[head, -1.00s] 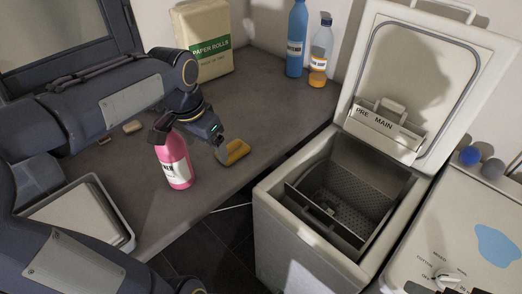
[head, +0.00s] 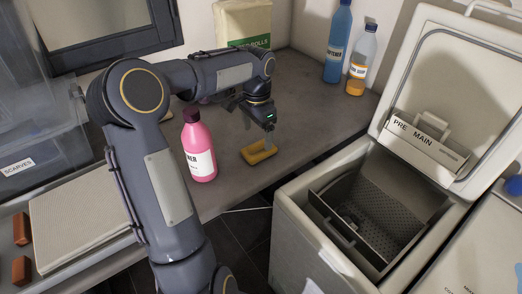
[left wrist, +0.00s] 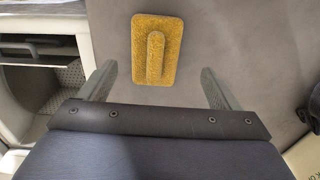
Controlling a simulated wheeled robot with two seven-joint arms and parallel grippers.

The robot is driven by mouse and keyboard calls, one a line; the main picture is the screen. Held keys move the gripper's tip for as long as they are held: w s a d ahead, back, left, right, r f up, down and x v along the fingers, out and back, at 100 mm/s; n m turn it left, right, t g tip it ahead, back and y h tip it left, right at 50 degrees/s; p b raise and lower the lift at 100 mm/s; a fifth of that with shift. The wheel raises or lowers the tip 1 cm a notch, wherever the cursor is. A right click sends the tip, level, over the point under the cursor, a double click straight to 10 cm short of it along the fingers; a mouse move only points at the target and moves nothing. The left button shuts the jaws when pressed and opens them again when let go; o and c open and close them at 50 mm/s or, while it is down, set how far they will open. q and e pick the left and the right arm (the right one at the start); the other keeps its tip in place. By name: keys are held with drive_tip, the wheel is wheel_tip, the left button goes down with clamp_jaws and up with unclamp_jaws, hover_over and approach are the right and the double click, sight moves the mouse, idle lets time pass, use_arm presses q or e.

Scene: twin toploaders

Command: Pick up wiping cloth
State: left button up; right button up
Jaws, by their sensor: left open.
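The wiping cloth (head: 258,153) is a small yellow pad lying flat on the grey counter near its front edge. In the left wrist view the cloth (left wrist: 143,70) is a mustard rectangle with a raised ridge along its middle, lying ahead of and between the two fingers. My left gripper (head: 259,134) points down over the cloth with its fingers apart, and nothing is between them except the view of the cloth. The fingers also show in the left wrist view (left wrist: 158,70). Whether a fingertip touches the cloth is unclear. My right gripper is out of view.
A pink bottle (head: 198,150) stands just left of the cloth. A paper rolls pack (head: 243,22), a blue bottle (head: 338,45) and a clear bottle (head: 361,62) stand at the back. An open toploader (head: 291,226) is to the right, past the counter edge (head: 305,146).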

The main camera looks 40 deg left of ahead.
sight(259, 143)
use_arm(q)
drive_tip(key=f, duration=0.4)
drive_tip(key=shift+d+f, duration=0.3)
drive_tip(key=c, duration=1.1)
drive_tip(key=shift+r, duration=0.15)
drive_tip(key=shift+r, duration=0.65)
drive_tip(key=s+d+r, duration=0.2)
drive_tip(key=s+r, duration=0.1)
drive_tip(key=s, duration=0.1)
drive_tip(key=s+d+r+b, duration=0.1)
drive_tip(key=s+d+r, duration=0.1)
drive_tip(key=s+r, duration=0.2)
drive_tip(key=s+d+r, duration=0.3)
drive_tip(key=s+r, duration=0.1)
drive_tip(key=shift+s+r+b, duration=0.15)
drive_tip(key=shift+r+b, duration=0.1)
drive_tip(key=shift+b, duration=0.05)
